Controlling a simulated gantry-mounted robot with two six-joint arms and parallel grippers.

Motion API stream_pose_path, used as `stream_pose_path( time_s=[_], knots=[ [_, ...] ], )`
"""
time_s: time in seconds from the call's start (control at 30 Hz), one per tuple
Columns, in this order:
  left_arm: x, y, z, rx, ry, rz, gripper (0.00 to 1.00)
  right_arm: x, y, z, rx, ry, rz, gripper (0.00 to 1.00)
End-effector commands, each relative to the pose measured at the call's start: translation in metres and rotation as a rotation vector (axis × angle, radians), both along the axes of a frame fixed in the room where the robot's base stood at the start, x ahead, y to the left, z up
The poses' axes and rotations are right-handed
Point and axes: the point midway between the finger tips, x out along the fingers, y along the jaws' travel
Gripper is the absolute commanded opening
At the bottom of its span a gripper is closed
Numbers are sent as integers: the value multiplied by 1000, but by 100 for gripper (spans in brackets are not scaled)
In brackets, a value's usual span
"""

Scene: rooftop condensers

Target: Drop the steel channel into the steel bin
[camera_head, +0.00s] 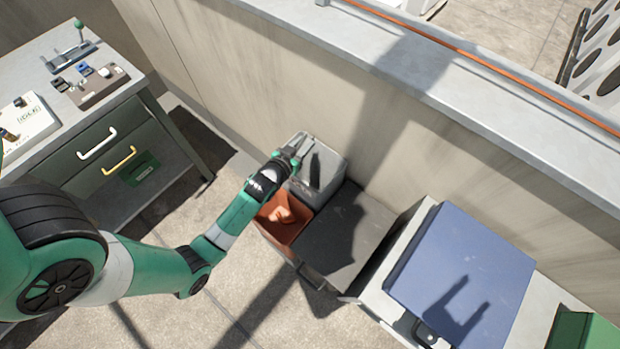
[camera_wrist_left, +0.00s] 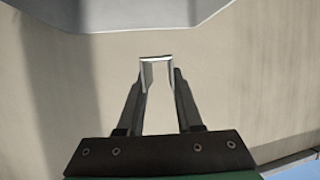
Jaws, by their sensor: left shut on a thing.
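My left gripper (camera_head: 298,148) reaches over the grey steel bin (camera_head: 338,160) beside the wall. In the left wrist view my left gripper (camera_wrist_left: 157,85) is shut on the steel channel (camera_wrist_left: 157,60), a pale U-shaped piece held between the fingertips. In the head view the channel is too small to tell clearly from the fingers. The gripper hides part of the bin's inside, and a dark shadow lies in it. My right gripper is not in view.
An orange bin (camera_head: 270,226) with orange pieces in it stands directly in front of the grey bin. A dark flat top (camera_head: 345,235) and a blue box (camera_head: 470,265) lie to the right. A workbench (camera_head: 40,75) with drawers stands at the left. The wall (camera_head: 230,75) rises close behind.

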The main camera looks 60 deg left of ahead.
Motion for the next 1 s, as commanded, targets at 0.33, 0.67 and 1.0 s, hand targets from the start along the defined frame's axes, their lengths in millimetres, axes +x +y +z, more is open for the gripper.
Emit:
stream_pose_path(
  time_s=[0.33, 0.67, 1.0],
  knots=[
    [0, 0, -24, 0, -1, -1, 0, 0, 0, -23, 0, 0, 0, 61],
    [0, -1, -61, 1, -1, -2, 0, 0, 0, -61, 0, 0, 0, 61],
    [0, -1, -59, 1, -1, -2, 45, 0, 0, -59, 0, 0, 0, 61]
  ],
)
